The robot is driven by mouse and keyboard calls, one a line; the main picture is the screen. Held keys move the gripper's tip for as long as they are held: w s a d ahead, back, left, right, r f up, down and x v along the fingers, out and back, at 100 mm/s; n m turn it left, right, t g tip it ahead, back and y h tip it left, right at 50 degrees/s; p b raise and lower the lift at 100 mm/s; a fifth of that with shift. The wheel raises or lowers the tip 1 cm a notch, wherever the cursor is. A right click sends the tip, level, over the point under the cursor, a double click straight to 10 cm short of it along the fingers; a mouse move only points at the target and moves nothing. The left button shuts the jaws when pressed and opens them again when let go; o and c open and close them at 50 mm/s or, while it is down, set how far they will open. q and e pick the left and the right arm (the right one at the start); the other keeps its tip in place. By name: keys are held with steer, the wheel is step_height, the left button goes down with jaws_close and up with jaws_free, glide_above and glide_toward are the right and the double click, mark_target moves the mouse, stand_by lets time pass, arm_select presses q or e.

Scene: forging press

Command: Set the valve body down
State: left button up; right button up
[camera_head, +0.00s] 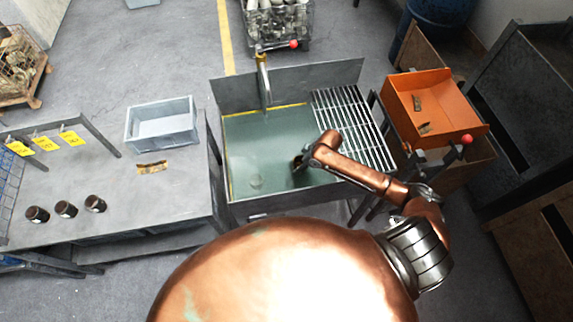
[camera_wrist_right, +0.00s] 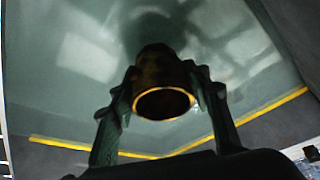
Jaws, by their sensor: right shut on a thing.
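My right gripper (camera_head: 300,162) reaches down into the tank (camera_head: 245,150) of greenish liquid. In the right wrist view my right gripper (camera_wrist_right: 165,92) is shut on the valve body (camera_wrist_right: 152,68), a dark hollow cylinder with a bright yellow rim around its open end. One finger presses on each side of it. The valve body lies over or in the liquid; I cannot tell how deep it is or whether it touches the bottom. In the head view my own arm and gripper hide it. My left gripper is not in view.
A slatted rack (camera_head: 352,125) covers the tank's right side, and a tap (camera_head: 263,78) stands at its back. The left table carries several dark cylinders, one at its front (camera_head: 95,203), and a grey bin (camera_head: 160,125). An orange tray (camera_head: 440,110) holds small parts.

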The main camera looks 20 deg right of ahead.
step_height(320, 180, down, 8)
steer(key=shift+f, duration=0.1)
stand_by(0.4)
steer(key=shift+f+b, duration=0.15)
steer(key=shift+b, duration=0.15)
steer(key=o, duration=1.5)
steer(key=p+v, duration=0.1)
steer(key=v, duration=1.1)
steer(key=shift+w+r, duration=0.1)
steer(key=shift+r, duration=0.1)
